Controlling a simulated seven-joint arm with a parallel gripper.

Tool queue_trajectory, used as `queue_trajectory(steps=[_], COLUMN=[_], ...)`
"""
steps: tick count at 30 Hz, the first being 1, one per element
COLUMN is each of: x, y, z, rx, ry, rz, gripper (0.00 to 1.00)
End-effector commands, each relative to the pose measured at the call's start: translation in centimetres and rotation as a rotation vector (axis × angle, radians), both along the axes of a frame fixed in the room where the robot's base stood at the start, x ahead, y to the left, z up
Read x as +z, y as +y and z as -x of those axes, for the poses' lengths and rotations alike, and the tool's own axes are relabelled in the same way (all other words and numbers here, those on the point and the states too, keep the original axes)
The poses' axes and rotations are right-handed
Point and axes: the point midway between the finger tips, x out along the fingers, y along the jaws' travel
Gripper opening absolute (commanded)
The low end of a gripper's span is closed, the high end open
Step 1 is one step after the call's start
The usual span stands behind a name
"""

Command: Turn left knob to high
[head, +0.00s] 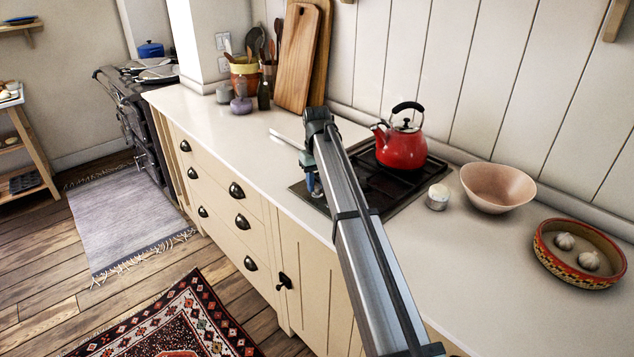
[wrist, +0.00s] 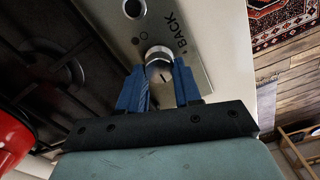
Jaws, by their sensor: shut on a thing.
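In the wrist view a round silver knob (wrist: 157,54) sits on a metal control panel (wrist: 200,62) near the printed word "BACK". My gripper (wrist: 160,76) has its two blue fingers on opposite sides of this knob, shut on it. A short dark mark shows on the knob's face. A second round knob (wrist: 134,8) sits farther along the panel at the top edge. In the head view my gripper (head: 312,182) is low at the near left corner of the black hob (head: 425,193). My arm hides the knobs there, so I cannot tell which one is held.
A red kettle (head: 401,148) stands on the hob, and its side shows in the wrist view (wrist: 12,140). The left worktop (head: 215,112) is mostly clear.

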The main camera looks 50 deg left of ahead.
Motion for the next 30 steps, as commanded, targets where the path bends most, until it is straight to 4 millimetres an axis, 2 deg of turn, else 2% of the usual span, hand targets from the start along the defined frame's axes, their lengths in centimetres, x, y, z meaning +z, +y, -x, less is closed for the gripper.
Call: queue_trajectory(steps=[6,7,14,23,26,30], x=[0.0,0.0,0.0,0.2,0.9,2.9], y=[0.0,0.0,0.0,0.0,0.1,0.1], z=[0.0,0.0,0.0,0.0,-0.1,0.0], rx=[-0.001,-0.001,-0.001,-0.001,-0.001,-0.001], ry=[-0.001,-0.001,0.0,0.0,-0.002,-0.002], rz=[-0.001,-0.001,0.0,-0.001,-0.002,-0.002], gripper=[0.03,0.35,0.57,0.59,0.59,0.59])
